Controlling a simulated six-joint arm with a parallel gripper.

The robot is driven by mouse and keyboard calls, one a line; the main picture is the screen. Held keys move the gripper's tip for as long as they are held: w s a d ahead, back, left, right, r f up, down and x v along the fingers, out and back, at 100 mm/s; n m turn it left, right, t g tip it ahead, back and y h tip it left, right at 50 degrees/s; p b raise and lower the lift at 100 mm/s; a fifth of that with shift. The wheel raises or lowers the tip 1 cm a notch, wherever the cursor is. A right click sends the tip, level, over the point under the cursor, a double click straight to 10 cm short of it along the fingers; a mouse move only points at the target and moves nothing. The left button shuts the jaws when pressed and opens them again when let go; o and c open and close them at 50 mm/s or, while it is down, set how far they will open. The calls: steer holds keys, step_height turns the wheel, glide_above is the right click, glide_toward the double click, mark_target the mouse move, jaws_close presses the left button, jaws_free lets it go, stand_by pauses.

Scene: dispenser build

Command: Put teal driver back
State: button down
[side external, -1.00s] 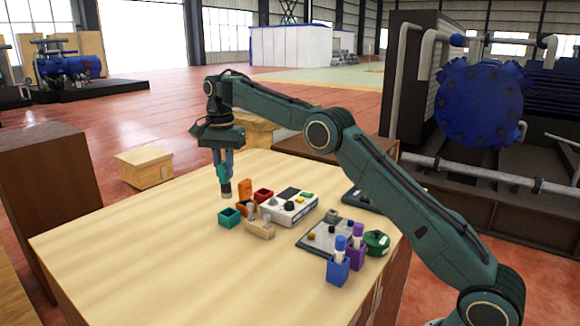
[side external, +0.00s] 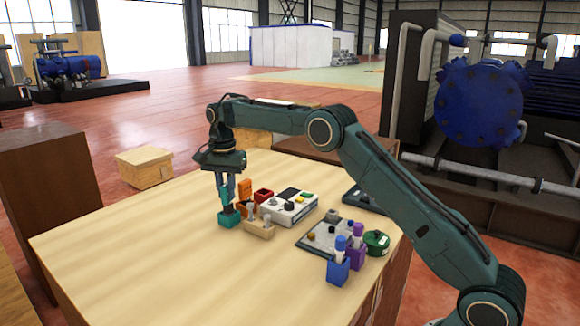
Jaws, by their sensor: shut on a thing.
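My gripper (side external: 226,184) points straight down above the teal holder (side external: 229,221), near the middle of the table. It is shut on the teal driver (side external: 226,196), which is upright. The driver's dark lower end is at the holder's opening. The holder's near walls hide the tip, so I cannot tell how deep it sits. The teal holder is a small open box standing on the wooden table.
Right beside the teal holder are a wooden block (side external: 259,230) with pegs, an orange holder (side external: 245,189) and a red box (side external: 264,196). A white control box (side external: 290,207), grey plate (side external: 320,237), and blue holder (side external: 338,269) stand farther right. The table's left (side external: 130,240) is clear.

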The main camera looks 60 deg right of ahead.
steer(key=shift+f, duration=0.7)
steer(key=shift+f, duration=0.15)
steer(key=c, duration=1.3)
jaws_free()
steer(key=shift+c, duration=0.2)
steer(key=shift+r, duration=3.9)
